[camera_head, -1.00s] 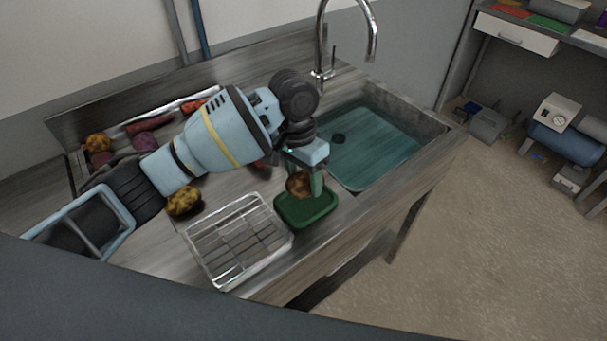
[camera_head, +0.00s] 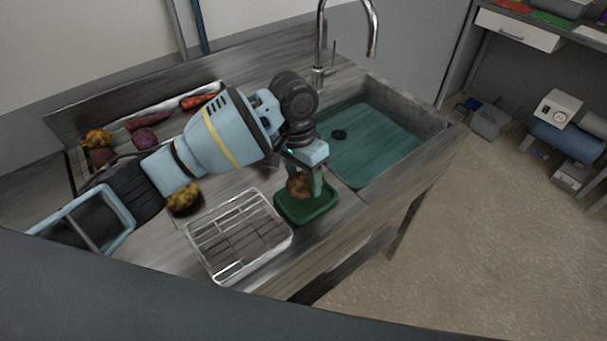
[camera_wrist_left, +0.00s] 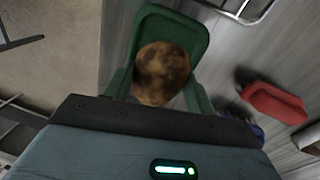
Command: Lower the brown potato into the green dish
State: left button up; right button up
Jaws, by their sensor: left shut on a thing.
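The brown potato (camera_head: 298,184) is between the fingers of my left gripper (camera_head: 305,183), which is shut on it. In the left wrist view the potato (camera_wrist_left: 162,72) shows between the two green fingers. The green dish (camera_head: 318,210) sits on the counter beside the sink, right under the gripper. The potato is at the dish, over its inside; I cannot tell whether it touches the bottom. The dish's rim (camera_wrist_left: 172,12) shows behind the potato in the wrist view. My right gripper is in neither view.
A wire rack (camera_head: 238,238) stands just left of the dish. A yellowish potato (camera_head: 184,199) lies by my left arm. A tray (camera_head: 165,104) of vegetables is at the back left. The sink (camera_head: 370,140) is right of the dish. A red object (camera_wrist_left: 272,103) lies nearby.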

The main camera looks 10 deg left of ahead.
aim_at(303, 174)
pick_arm(q)
jog(key=shift+f, duration=1.3)
dwell(0.7)
jog(key=o, duration=1.1)
jog(key=r, duration=0.8)
jog(key=shift+w+a, duration=0.25)
jog(key=shift+a, duration=0.1)
